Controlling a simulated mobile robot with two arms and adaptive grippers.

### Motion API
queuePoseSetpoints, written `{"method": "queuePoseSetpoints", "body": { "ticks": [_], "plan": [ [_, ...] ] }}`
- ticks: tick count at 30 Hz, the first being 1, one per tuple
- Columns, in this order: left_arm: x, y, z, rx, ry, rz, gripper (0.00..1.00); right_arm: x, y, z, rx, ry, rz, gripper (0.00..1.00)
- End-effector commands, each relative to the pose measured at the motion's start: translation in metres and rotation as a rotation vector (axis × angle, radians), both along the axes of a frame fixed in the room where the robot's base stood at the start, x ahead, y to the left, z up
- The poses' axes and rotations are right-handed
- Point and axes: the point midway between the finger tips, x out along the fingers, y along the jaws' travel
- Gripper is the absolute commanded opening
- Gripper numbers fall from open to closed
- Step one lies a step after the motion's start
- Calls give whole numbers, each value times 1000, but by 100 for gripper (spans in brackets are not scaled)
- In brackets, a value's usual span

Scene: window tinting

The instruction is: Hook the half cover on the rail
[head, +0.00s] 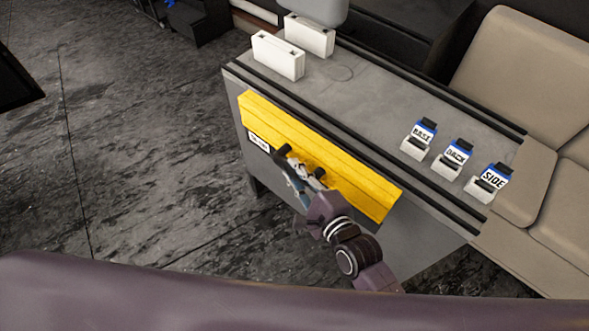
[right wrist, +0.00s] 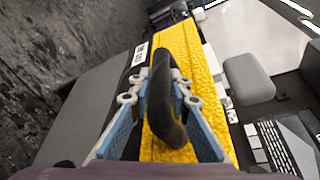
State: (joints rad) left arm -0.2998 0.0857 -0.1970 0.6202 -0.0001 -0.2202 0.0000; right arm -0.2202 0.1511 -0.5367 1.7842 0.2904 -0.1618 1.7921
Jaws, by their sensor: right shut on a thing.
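The half cover (head: 350,175) is a long yellow block with a white label and a black handle on its near face. My right gripper (head: 299,170) is shut on the handle. In the right wrist view the handle (right wrist: 165,95) stands between the two fingers, with the yellow cover (right wrist: 190,60) behind it. The cover lies along the near side of the grey console, just below the near dark rail (head: 425,183) on the console's top edge. I cannot tell whether the cover touches or is hooked on the rail. My left gripper is not in view.
Two white boxes (head: 278,56) stand at the console's far left end. Several small holders with blue-topped labels (head: 453,158) stand toward its right end. A second dark rail (head: 440,92) runs along the back edge. Beige seats (head: 525,70) are at the right. The floor (head: 120,150) at left is clear.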

Motion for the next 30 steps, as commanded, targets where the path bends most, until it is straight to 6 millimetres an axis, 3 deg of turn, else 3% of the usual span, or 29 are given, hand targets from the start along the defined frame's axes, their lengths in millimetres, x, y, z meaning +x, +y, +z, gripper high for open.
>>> {"method": "queuePoseSetpoints", "body": {
  "ticks": [30],
  "plan": [
    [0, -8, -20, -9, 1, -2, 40, 56, -40, -10, 1, -4, -1, 0]
  ]
}}
